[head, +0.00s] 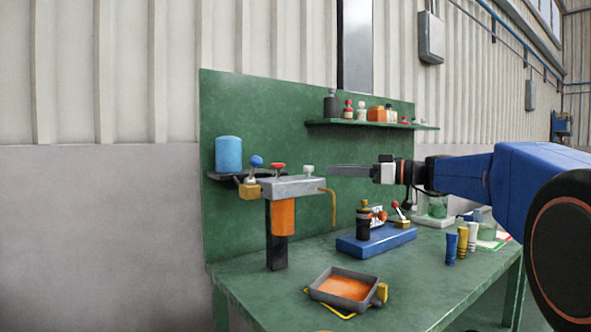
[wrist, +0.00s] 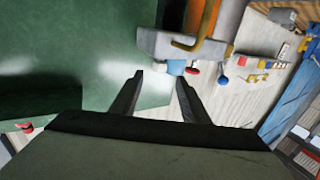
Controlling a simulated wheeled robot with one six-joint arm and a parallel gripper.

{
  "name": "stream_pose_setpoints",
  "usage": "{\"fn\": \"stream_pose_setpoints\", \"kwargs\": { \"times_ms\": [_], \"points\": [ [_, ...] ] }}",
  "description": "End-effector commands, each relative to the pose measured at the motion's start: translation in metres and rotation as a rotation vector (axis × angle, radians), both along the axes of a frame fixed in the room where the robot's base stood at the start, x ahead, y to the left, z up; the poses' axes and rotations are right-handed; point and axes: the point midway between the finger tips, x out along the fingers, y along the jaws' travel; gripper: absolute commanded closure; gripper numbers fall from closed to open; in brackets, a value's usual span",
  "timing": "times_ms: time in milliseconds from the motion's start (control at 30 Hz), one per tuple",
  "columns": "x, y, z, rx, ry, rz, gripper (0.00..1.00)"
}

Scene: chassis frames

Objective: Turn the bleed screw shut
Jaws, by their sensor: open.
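A grey metal head block (head: 292,187) sits on a dark post with an orange cylinder (head: 284,217) below it. On top are a pale small knob (head: 308,170), which looks like the bleed screw, a red knob (head: 278,168) and a blue-balled lever (head: 257,161). My gripper (head: 330,171) is level with the pale knob, just right of it. Contact cannot be told.
A yellow bent pipe (head: 333,205) hangs from the block's right end. The green back panel (head: 240,110) stands close behind. On the green bench are an orange-filled tray (head: 345,288) and a blue base (head: 375,240). A blue cylinder (head: 229,153) stands on a side shelf.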

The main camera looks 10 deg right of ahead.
Motion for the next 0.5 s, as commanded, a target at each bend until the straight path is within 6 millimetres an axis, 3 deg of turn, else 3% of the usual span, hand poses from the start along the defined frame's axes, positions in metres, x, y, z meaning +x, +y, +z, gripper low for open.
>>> {"fn": "stream_pose_setpoints", "kwargs": {
  "times_ms": [500],
  "points": [
    [0.050, 0.061, 0.000, 0.000, 0.000, 0.003, 0.58]
  ]
}}
